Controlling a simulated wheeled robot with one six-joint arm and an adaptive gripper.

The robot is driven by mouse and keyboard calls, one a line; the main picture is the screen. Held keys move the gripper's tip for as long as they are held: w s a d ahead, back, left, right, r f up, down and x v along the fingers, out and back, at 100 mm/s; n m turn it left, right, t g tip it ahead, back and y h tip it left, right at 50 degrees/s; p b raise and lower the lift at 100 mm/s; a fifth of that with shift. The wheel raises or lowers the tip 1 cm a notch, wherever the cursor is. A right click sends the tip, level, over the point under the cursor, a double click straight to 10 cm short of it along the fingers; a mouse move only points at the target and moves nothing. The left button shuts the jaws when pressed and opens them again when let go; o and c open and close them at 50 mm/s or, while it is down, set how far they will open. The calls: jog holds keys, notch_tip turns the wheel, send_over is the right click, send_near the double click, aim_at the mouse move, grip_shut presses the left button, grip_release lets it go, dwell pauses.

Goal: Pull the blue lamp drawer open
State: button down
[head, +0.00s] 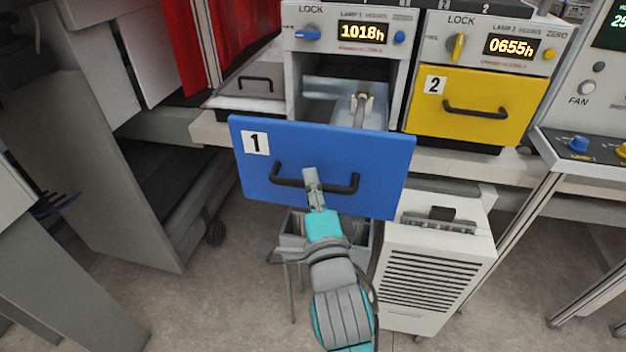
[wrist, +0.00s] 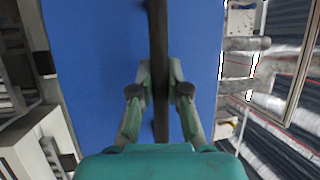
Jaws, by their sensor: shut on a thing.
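My gripper (head: 312,182) is shut on the middle of the handle. In the wrist view, the two fingers (wrist: 160,92) close around the dark handle bar (wrist: 158,40) in front of the blue panel (wrist: 95,60).
The yellow drawer (head: 470,120), labelled 2, is shut at the right. A white vented unit (head: 436,265) stands on the floor below right. A blue lock knob (head: 308,33) sits above the blue drawer. Open floor shows at the lower left.

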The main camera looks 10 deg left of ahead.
jog(key=c, duration=1.1)
grip_release()
jog(key=shift+c, duration=0.2)
jog(key=v, duration=1.2)
jog(key=shift+f, duration=0.1)
jog(key=s+d+f+n+g+h, duration=0.25)
jog(key=s+d+f+n, duration=0.6)
jog(key=d+f, duration=0.6)
jog(key=s+d+f+n+h, duration=0.2)
jog(key=s+d+f, duration=0.1)
jog(key=s, duration=0.7)
jog(key=s+d+f+n+g+h, duration=0.1)
jog(key=s+d, duration=0.4)
jog(key=s, duration=0.6)
notch_tip(320, 180, down, 3)
jog(key=shift+s+r+n+h, duration=0.15)
jog(key=shift+s+n+h, duration=0.2)
jog(key=shift+n+h, duration=0.45)
